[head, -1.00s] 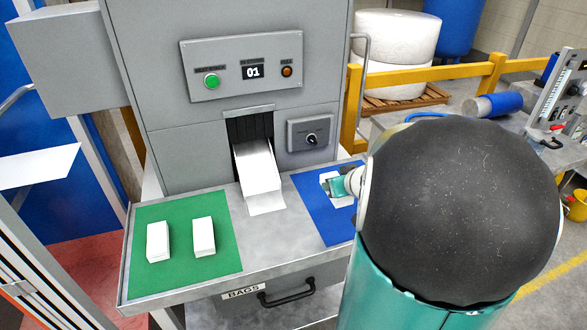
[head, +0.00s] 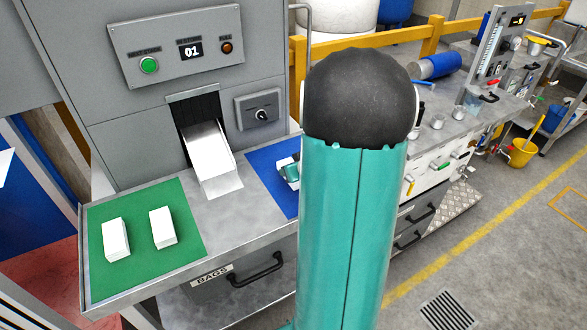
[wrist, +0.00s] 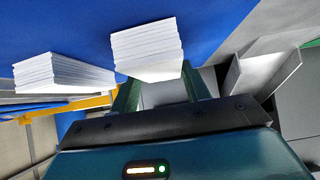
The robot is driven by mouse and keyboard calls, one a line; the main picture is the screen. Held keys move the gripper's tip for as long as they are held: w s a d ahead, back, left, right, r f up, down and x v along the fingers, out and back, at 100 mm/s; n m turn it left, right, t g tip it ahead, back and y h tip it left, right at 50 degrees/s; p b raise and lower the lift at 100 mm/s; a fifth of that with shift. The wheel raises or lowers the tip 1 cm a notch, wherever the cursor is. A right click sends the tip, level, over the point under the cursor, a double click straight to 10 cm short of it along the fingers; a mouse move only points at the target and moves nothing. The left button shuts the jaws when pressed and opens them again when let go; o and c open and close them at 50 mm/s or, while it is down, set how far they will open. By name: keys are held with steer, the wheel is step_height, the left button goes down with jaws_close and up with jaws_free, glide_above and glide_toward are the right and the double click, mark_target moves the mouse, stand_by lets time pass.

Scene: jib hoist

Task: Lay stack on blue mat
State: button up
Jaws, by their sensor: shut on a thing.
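The blue mat (head: 262,170) lies on the grey counter right of the chute, partly hidden behind my arm. My gripper (head: 290,172) is over it, and its green fingers also show in the wrist view (wrist: 160,88). They are shut on a white stack (wrist: 148,52) of layered sheets. I cannot tell whether this stack touches the mat. Another white stack (wrist: 62,73) is beside it, left in the wrist view, apart from the fingers. Two more white stacks, a left one (head: 116,240) and a right one (head: 162,228), stand on the green mat (head: 140,270).
A grey machine with a display (head: 190,52) stands behind the counter. A drawer handle (head: 255,272) is at the front. A yellow rail (head: 380,38) and a bench (head: 445,130) are at the right.

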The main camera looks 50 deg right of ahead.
steer(key=shift+f, duration=0.1)
steer(key=o, duration=1)
